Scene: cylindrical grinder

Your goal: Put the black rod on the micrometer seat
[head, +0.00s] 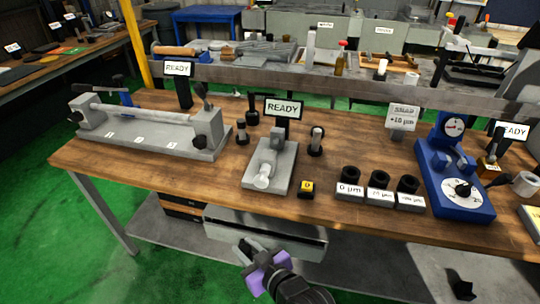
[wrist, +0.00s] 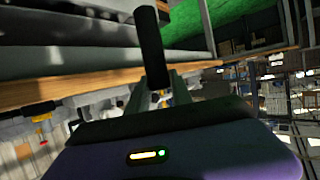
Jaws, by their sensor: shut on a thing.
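My gripper (head: 258,266), purple with dark fingers, is low in front of the wooden bench, by the grey drawer. In the wrist view, its two fingers (wrist: 160,97) are shut on the black rod (wrist: 150,48), which sticks out beyond the fingertips. In the head view the rod is too small and dark to make out clearly. A grey fixture (head: 281,170) with a pale cylinder at its front stands mid-bench before a READY screen (head: 283,108); it may be the micrometer seat, but no label tells. My gripper is apart from it, below and in front.
The drawer (head: 265,236) hangs under the bench's front edge. Three black rings on labelled blocks (head: 380,190) and a blue dial device (head: 455,175) stand right of the fixture. A long grey centre bench (head: 150,137) stands left. A yellow-black block (head: 307,188) sits near the edge.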

